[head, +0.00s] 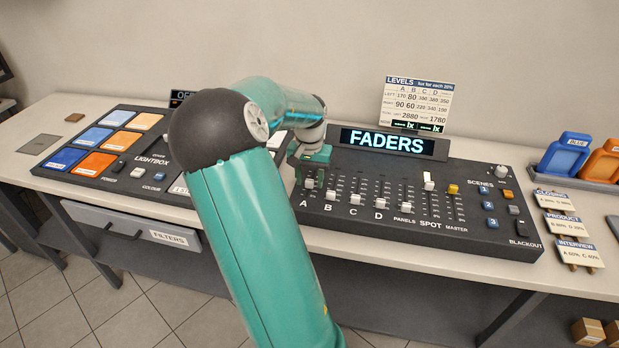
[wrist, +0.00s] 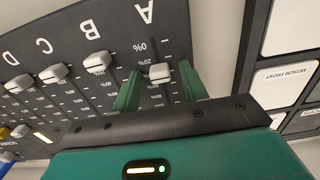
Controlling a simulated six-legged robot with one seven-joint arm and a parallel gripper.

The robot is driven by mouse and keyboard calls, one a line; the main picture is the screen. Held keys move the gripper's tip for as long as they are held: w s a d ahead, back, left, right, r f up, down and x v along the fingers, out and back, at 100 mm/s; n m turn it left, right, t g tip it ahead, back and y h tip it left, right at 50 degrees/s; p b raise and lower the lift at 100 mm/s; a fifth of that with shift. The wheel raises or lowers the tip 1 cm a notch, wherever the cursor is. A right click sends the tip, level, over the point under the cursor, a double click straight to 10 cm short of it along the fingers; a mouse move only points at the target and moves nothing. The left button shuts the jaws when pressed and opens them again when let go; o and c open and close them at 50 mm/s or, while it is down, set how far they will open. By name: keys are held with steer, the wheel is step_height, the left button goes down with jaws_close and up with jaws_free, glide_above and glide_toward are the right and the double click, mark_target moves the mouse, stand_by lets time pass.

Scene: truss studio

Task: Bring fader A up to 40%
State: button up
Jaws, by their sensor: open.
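Fader A has a light grey cap (head: 309,184) at the left end of the black FADERS console (head: 420,228). My gripper (wrist: 158,70) is open, with one green finger on each side of this cap and a gap showing on both sides. In the head view my gripper (head: 310,166) is over the upper part of fader A's track, partly hidden by my arm. The FADERS display (head: 388,143) is lit.
The caps of faders B (head: 330,197), C (head: 355,199) and D (head: 380,203) sit lower, near their letters. The SPOT (head: 428,180) and yellow MASTER (head: 453,189) caps sit higher. The lightbox console (head: 110,150) stands left; scene cards (head: 565,225) lie right.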

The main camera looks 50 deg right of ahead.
jaws_close()
steer(key=shift+w+d, duration=0.15)
steer(key=shift+d, duration=0.2)
stand_by(0.3)
jaws_free()
